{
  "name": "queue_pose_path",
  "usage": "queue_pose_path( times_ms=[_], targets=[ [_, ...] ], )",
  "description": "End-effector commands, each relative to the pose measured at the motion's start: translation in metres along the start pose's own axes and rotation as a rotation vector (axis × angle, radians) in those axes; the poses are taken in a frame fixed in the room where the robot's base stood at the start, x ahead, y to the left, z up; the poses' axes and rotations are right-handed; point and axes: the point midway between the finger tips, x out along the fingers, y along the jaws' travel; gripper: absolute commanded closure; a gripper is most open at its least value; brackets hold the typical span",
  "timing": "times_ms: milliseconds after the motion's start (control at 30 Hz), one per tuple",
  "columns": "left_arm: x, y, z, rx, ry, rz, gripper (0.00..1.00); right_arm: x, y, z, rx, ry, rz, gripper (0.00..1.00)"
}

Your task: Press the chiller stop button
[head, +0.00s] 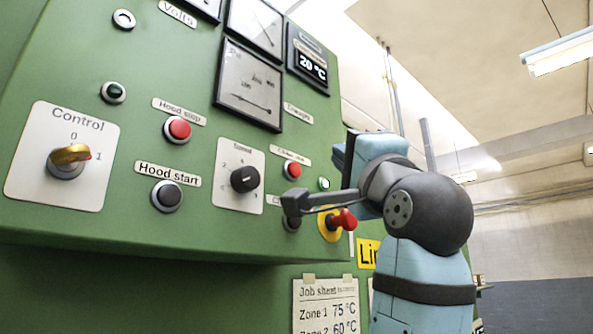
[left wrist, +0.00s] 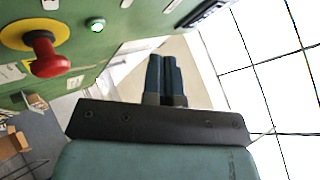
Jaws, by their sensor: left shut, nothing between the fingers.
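The chiller stop button (head: 292,170) is a red button in a pale ring on the green panel, under a small white label that is hard to read. It shows clear in the head view, left of my left gripper (head: 346,152). The left wrist view shows the two dark blue fingers (left wrist: 161,60) together and empty, apart from the panel. I cannot make out the chiller stop button in the left wrist view. My right gripper is in neither view.
A red mushroom button (head: 345,220) on a yellow base sits close beside my wrist; it also shows in the left wrist view (left wrist: 48,58). A small green lamp (head: 324,184) and a dark button (head: 291,223) are near. The hood stop button (head: 178,129) is farther left.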

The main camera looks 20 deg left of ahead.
Motion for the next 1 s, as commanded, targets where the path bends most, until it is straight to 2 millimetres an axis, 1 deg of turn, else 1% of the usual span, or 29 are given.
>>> queue_pose_path(
  times_ms=[200, 400, 600, 1000],
  targets=[
    [0.021, 0.015, 0.016, 0.000, -0.001, 0.000, 1.00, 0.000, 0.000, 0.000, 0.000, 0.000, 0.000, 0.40],
    [0.033, 0.023, 0.024, 0.001, 0.000, -0.001, 1.00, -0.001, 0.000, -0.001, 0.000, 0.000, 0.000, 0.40],
    [0.036, 0.026, 0.026, 0.001, 0.000, -0.001, 1.00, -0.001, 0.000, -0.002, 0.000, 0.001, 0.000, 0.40],
    [0.036, 0.026, 0.026, 0.001, 0.000, -0.001, 1.00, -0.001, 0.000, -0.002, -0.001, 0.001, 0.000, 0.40]
  ],
)
